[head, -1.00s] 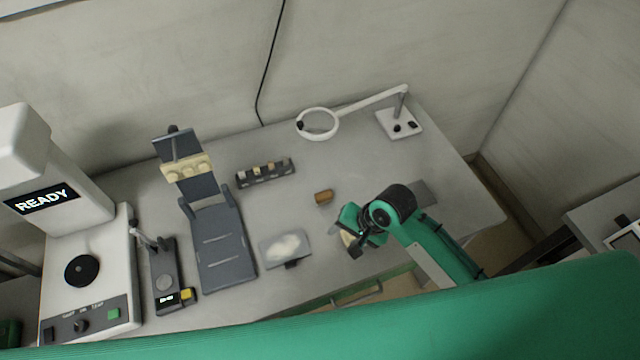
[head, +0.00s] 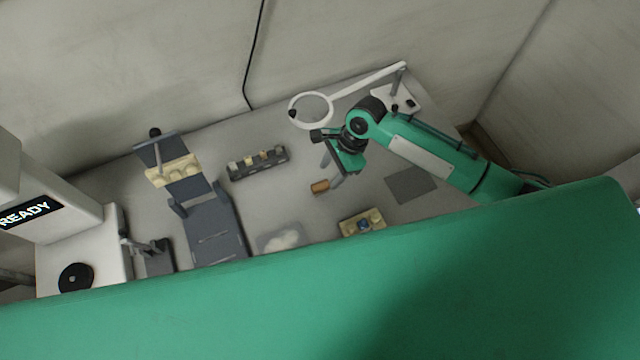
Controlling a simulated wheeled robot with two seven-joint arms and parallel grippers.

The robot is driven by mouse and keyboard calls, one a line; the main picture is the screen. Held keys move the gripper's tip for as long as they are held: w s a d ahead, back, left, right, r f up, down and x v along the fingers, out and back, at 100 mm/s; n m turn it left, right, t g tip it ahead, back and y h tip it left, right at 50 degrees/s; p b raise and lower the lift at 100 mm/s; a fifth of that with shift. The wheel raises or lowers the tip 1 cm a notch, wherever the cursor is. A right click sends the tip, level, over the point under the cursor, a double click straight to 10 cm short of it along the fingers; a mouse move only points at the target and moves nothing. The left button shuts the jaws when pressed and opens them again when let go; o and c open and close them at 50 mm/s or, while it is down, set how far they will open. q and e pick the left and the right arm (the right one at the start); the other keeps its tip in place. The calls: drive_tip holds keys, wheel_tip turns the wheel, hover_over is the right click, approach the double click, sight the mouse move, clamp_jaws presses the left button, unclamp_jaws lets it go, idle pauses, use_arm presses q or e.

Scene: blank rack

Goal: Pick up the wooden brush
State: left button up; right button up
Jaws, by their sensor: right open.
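The wooden brush (head: 320,187) is a small brown, rounded block on the grey bench top, right of the middle of the head view. My right gripper (head: 330,175) is open, its grey fingers pointing down just above and beside the brush. Nothing shows between the fingers. I cannot tell whether a finger touches the brush. My left gripper is not in view.
A dark rack (head: 258,163) with small blocks stands left of the brush. A ring lamp (head: 311,95) stands behind. A tan block tray (head: 361,222), a pale dish (head: 280,240) and a dark mat (head: 411,186) lie nearby. A grey stand (head: 215,235) is at left.

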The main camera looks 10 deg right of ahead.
sight(322, 184)
drive_tip(key=x, duration=0.3)
drive_tip(key=shift+f, duration=0.1)
drive_tip(key=shift+w+a+f+p, duration=0.1)
drive_tip(key=shift+a+f+p, duration=0.05)
drive_tip(key=shift+f+p, duration=0.3)
drive_tip(key=shift+p+x, duration=0.65)
drive_tip(key=shift+x, duration=1.55)
drive_tip(key=shift+w, duration=0.25)
drive_tip(key=c, duration=1.1)
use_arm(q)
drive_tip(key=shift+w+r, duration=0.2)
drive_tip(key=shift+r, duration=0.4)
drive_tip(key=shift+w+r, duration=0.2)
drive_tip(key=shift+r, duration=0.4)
use_arm(e)
drive_tip(key=shift+o, duration=0.2)
